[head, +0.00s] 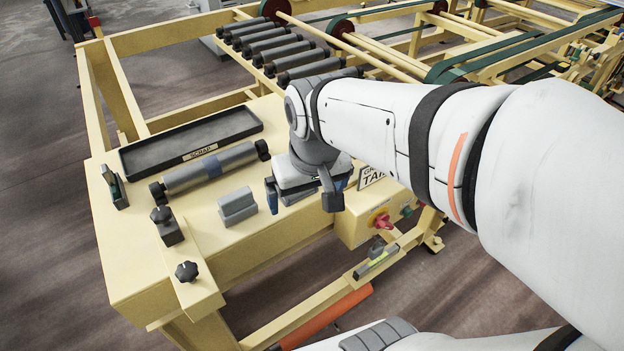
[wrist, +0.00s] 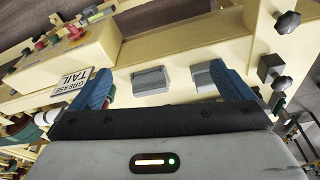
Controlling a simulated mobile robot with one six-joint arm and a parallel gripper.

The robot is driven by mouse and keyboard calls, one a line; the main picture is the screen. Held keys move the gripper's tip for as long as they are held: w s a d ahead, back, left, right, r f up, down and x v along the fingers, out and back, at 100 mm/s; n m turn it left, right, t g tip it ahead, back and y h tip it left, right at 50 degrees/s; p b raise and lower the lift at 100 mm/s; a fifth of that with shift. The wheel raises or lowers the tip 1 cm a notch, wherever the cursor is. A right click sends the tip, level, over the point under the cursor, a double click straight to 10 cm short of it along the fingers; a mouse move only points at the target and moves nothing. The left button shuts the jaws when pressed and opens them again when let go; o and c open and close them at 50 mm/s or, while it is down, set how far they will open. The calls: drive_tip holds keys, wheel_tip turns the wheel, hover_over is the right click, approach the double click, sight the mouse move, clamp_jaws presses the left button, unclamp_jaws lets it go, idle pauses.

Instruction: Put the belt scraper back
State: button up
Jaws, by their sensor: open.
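My gripper (head: 302,196) is open over the front of the cream bench top (head: 140,262). In the wrist view its two blue fingers stand apart, with a grey block (wrist: 152,80) showing between and beyond them. I cannot tell whether they touch it; nothing is clearly held. A second grey block (head: 237,206), with a stepped top, sits on the bench left of my gripper. It also shows in the wrist view (wrist: 203,76), partly behind the right finger. I cannot tell for sure which block, if either, is the belt scraper.
A black tray marked SCRAP (head: 190,138) and a grey roller (head: 210,170) lie behind the blocks. Black knobs (head: 187,271) stand at the left front. A small upright dark item (head: 114,187) stands at the left edge. A red switch (head: 381,221) is below right.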

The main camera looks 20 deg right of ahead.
drive_tip(key=shift+m+t, duration=0.3)
drive_tip(key=shift+t, duration=0.1)
drive_tip(key=s, duration=0.1)
drive_tip(key=s+d, duration=0.1)
drive_tip(key=s+d+f, duration=0.1)
drive_tip(key=s, duration=0.1)
drive_tip(key=shift+d, duration=0.1)
drive_tip(key=shift+r, duration=0.1)
idle(0.8)
